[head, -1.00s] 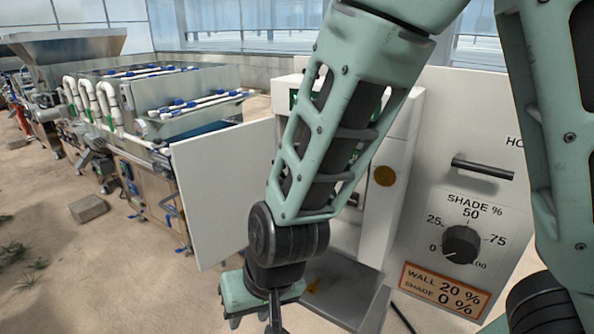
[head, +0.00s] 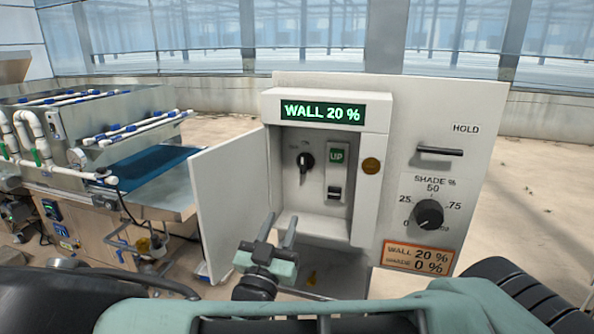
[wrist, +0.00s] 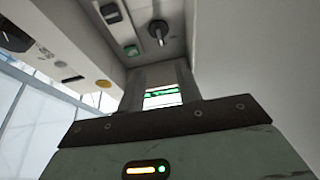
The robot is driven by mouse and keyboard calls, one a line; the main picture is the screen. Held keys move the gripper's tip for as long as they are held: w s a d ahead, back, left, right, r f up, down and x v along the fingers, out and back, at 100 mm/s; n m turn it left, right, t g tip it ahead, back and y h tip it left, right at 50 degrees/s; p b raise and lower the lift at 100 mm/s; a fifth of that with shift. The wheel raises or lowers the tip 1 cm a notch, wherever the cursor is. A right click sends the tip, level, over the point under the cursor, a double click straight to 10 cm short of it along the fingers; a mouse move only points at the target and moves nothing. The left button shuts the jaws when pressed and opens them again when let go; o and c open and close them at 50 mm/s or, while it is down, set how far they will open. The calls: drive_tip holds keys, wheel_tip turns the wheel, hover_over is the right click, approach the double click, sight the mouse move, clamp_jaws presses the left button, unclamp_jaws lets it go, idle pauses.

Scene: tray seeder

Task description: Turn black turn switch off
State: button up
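The black turn switch (head: 305,161) is on the back wall of the recessed white control box (head: 266,108), left of a green UP indicator (head: 336,155). Its grip points roughly downward; the small marks above it are too small to read. The switch also shows at the top of the wrist view (wrist: 158,31). My gripper (head: 279,228) is below and slightly left of the switch, in front of the box's lower edge, apart from the switch. Its two fingers are spread with an empty gap; they also show in the wrist view (wrist: 160,84).
An open white door (head: 226,205) stands left of the box. A black rocker (head: 335,192) sits below the UP indicator. Right of the box are a bronze disc (head: 371,166), a HOLD handle (head: 440,151) and a SHADE dial (head: 429,214). The display (head: 322,111) reads WALL 20 %.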

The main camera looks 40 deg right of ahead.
sight(302, 166)
drive_tip(key=p+x, duration=0.6)
drive_tip(key=x, duration=0.8)
drive_tip(key=shift+w+d+r, duration=0.15)
drive_tip(key=shift+d, duration=0.15)
drive_tip(key=shift+p+x, duration=0.3)
drive_tip(key=shift+x, duration=0.5)
clamp_jaws()
